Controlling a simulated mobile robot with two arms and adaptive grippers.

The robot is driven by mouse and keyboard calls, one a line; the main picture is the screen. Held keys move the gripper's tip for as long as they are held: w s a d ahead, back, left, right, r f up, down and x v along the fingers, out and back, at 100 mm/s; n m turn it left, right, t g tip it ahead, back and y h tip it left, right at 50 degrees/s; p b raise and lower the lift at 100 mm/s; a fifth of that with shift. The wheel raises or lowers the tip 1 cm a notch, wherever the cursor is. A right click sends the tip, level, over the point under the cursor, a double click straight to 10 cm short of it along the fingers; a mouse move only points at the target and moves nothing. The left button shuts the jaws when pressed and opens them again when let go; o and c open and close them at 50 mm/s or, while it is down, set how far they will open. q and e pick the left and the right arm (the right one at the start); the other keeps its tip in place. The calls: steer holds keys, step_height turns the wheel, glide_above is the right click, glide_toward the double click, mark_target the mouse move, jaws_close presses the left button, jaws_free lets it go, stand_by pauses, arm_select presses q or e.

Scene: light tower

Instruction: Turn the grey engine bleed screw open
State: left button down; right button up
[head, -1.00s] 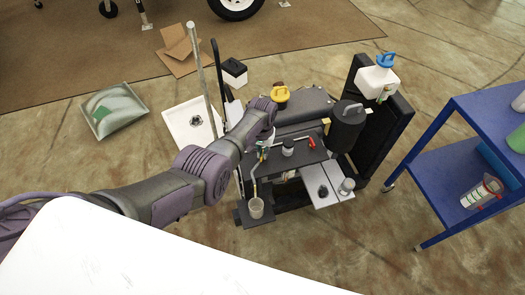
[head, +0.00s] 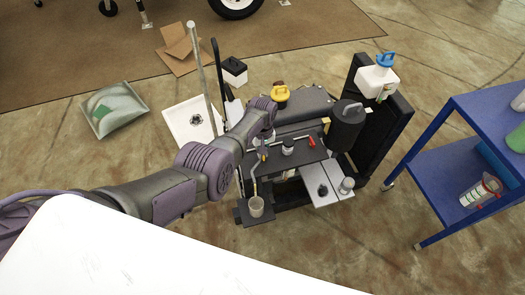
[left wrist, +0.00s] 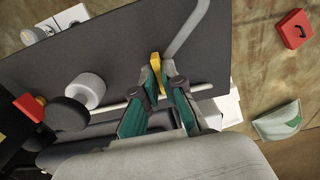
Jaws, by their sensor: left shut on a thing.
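The engine (head: 300,100) is a dark grey block with a dark flat plate (head: 300,162) on its near side. A thin grey tube (head: 252,182) bends from this plate down to a small cup (head: 256,208). In the left wrist view the tube (left wrist: 188,30) runs up from beside a small yellow lever-like piece (left wrist: 155,68). My left gripper (left wrist: 160,84) is shut on this yellow piece, its teal fingers on either side. The screw body under the fingertips is hidden, so I cannot tell it apart. My right gripper is not in view.
A grey canister (head: 346,128) and a white tank with a blue cap (head: 378,78) stand at the engine's right. A white tray (head: 190,120) with upright rods lies at its left. A blue cart (head: 445,150) stands at right. Floor in front is clear.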

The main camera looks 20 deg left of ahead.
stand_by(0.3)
arm_select(q)
steer(key=c, duration=1.3)
jaws_free()
steer(key=shift+r, duration=0.1)
step_height(320, 180, up, 12)
steer(key=shift+f, duration=0.1)
